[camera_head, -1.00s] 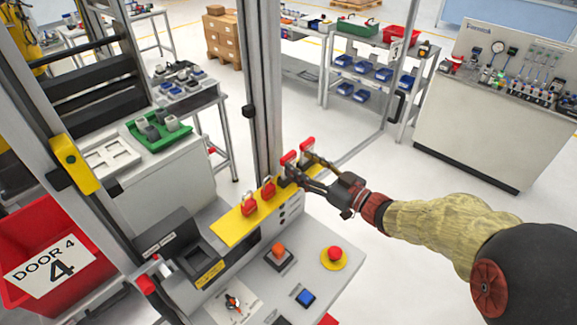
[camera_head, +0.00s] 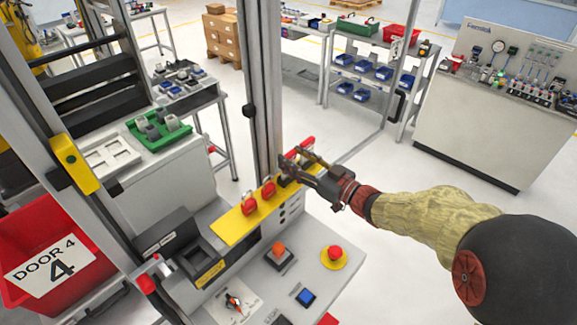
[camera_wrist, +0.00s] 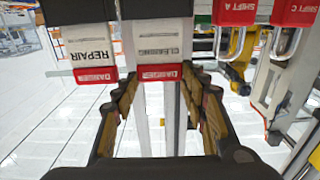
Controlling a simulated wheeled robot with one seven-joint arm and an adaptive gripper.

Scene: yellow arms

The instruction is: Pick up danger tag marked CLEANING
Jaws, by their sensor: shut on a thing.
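The danger tag marked CLEANING (camera_wrist: 160,42) is a white tag with a red DANGER band, in the upper middle of the wrist view. My gripper (camera_wrist: 160,88) has one finger on each side of this tag's lower end and is shut on it. In the head view my gripper (camera_head: 297,163) is at the far end of the yellow rack (camera_head: 237,222) and hides much of the tags there. A similar tag marked REPAIR (camera_wrist: 90,45) is just left of the left finger in the wrist view.
Red padlocks marked SHIFT A (camera_wrist: 235,12) and SHIFT C (camera_wrist: 292,13) are to the right in the wrist view. A metal post (camera_head: 263,100) stands close behind the rack. The control panel with an emergency button (camera_head: 334,253) lies in front.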

